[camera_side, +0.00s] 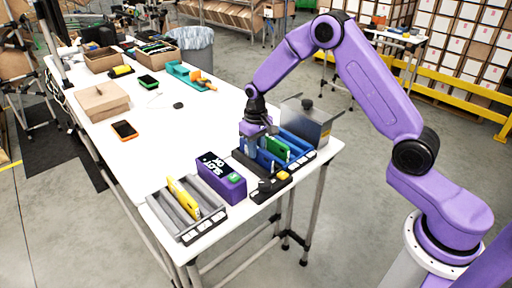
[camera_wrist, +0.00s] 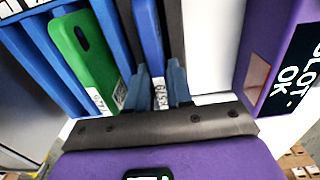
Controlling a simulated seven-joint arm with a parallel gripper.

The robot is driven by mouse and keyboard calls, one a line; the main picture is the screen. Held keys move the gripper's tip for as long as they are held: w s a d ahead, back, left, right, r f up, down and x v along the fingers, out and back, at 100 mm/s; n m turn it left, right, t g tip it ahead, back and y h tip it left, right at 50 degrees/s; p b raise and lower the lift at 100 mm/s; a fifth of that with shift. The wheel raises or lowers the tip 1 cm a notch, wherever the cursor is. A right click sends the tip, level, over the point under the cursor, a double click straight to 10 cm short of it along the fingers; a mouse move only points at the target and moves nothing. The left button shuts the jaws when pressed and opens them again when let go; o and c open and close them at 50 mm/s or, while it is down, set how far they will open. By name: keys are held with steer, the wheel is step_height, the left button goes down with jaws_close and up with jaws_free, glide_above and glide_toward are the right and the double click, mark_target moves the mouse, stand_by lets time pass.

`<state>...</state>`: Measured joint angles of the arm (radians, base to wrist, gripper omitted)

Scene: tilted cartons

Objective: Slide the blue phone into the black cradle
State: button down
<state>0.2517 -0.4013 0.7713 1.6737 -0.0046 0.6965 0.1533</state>
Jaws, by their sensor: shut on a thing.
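The blue phone (camera_wrist: 148,35) stands on edge, with a white label at its near end, in the wrist view. My gripper (camera_wrist: 159,88) is shut on that labelled end. In the side view my gripper (camera_side: 252,145) is low at the left end of a blue slotted rack, and the phone is hard to make out there. A dark strip (camera_wrist: 174,30) runs close beside the phone; I cannot tell whether they touch. A low black piece (camera_side: 264,192) with a yellow button, possibly the cradle, lies in front of the rack. How deep the phone sits is hidden.
A green phone (camera_wrist: 82,60) stands in the blue rack (camera_side: 296,141) beside the held phone. A purple display box (camera_side: 236,189) reading "SLOT OK" is close on the other side. A grey rack (camera_side: 208,207) holds a yellow phone (camera_side: 183,199). A metal box (camera_side: 318,128) stands behind.

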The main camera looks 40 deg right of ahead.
steer(key=c, duration=0.9)
jaws_free()
steer(key=shift+c, duration=0.2)
step_height(320, 180, up, 18)
steer(key=shift+f, duration=0.25)
steer(key=shift+r, duration=0.1)
step_height(320, 180, up, 7)
stand_by(0.5)
